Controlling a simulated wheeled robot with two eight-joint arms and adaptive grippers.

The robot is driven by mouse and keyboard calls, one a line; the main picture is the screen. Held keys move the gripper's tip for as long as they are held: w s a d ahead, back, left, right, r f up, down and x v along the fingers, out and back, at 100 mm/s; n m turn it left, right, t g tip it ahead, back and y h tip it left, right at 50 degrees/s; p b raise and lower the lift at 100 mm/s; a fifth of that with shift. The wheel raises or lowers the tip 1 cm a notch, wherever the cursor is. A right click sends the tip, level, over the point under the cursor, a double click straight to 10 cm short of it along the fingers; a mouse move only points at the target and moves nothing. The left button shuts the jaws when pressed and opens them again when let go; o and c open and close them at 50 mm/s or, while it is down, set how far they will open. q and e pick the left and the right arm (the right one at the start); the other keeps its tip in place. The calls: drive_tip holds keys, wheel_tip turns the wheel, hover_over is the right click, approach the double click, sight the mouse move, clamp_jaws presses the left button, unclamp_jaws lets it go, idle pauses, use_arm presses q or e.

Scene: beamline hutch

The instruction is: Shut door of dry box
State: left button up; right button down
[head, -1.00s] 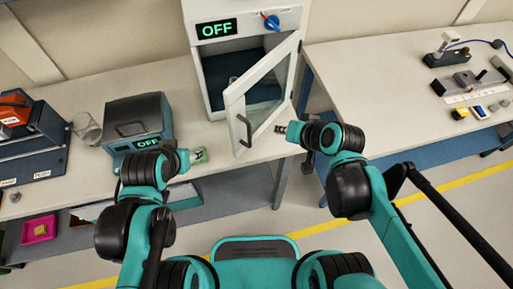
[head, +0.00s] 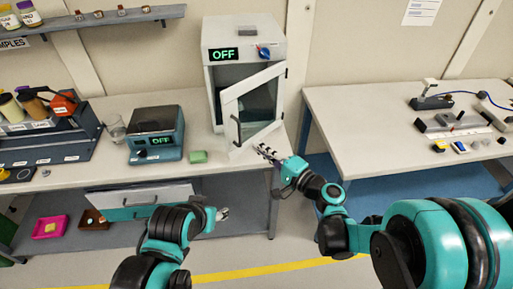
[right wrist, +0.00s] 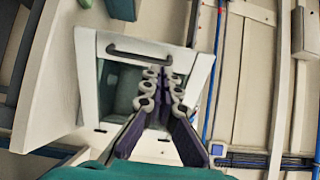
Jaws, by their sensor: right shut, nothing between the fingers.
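My right gripper (head: 264,152) is shut and empty, just in front of the door's lower part; contact cannot be told. My left gripper (head: 222,213) is low, in front of the bench; its fingers are too small to judge.
A glass beaker (head: 115,128) stands further left. A second bench (head: 370,110) with small parts is at right, beyond a gap.

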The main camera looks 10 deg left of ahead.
sight(228, 124)
drive_tip(key=b+x, duration=0.2)
drive_tip(key=x, duration=1)
drive_tip(key=shift+w+b, duration=0.1)
drive_tip(key=shift+b, duration=0.2)
use_arm(q)
wheel_tip(228, 124, down, 3)
drive_tip(key=shift+r, duration=0.15)
use_arm(e)
drive_tip(key=shift+a, duration=0.1)
